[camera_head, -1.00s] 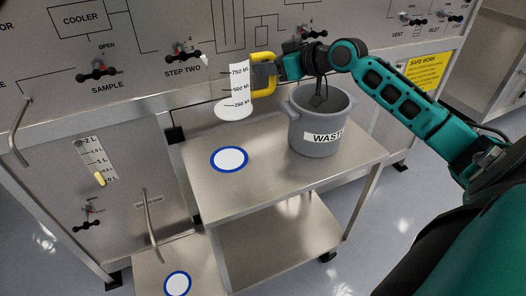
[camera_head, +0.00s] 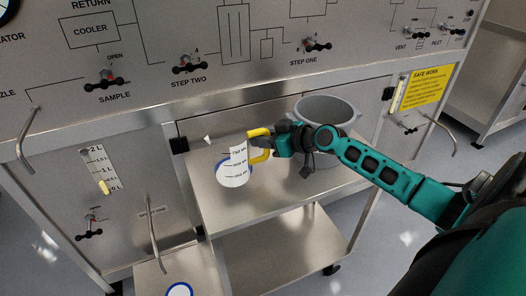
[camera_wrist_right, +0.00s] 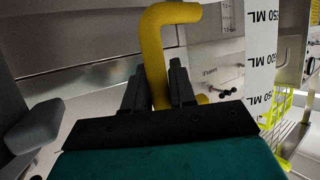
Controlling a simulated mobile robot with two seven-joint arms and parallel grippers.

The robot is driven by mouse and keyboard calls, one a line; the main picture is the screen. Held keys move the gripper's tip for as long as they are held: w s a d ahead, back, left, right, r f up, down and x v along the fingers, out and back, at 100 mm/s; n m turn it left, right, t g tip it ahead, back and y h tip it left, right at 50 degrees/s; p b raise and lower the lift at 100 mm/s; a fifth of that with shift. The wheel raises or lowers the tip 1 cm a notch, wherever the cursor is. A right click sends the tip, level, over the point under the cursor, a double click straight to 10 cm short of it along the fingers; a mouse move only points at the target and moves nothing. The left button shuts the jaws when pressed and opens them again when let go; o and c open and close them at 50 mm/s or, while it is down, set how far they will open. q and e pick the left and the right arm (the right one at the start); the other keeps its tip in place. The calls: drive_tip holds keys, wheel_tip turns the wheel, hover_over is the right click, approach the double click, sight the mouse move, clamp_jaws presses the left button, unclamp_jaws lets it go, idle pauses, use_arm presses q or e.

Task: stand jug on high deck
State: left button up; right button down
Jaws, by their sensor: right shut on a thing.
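The white jug (camera_head: 238,166) with volume marks and a yellow handle (camera_head: 262,146) is upright over the blue-ringed white disc (camera_head: 220,168) on the high deck (camera_head: 270,205). The jug hides most of the disc. I cannot tell whether its base touches the deck. My right gripper (camera_head: 272,143) is shut on the handle, to the right of the jug. In the right wrist view the yellow handle (camera_wrist_right: 165,35) stands between the fingers (camera_wrist_right: 160,88), and the jug's marked side (camera_wrist_right: 262,70) is at the right. My left gripper is not in view.
A grey waste bin (camera_head: 325,112) stands on the deck behind my right arm, partly hidden. A lower deck (camera_head: 150,275) at the front left bears another blue-ringed disc (camera_head: 180,291). The vessel panel (camera_head: 140,125) with valves and bent pipes rises behind. The deck's front right is clear.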

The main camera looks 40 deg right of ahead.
sight(265, 151)
drive_tip(key=shift+f+b, duration=0.5)
drive_tip(key=shift+f, duration=1.55)
drive_tip(key=shift+f, duration=0.15)
drive_tip(key=c, duration=0.9)
unclamp_jaws()
drive_tip(key=shift+s+d, duration=0.1)
drive_tip(key=shift+s, duration=0.2)
drive_tip(key=v, duration=1.1)
drive_tip(key=shift+s+r+b, duration=0.2)
drive_tip(key=shift+r+b, duration=0.05)
drive_tip(key=shift+b, duration=0.1)
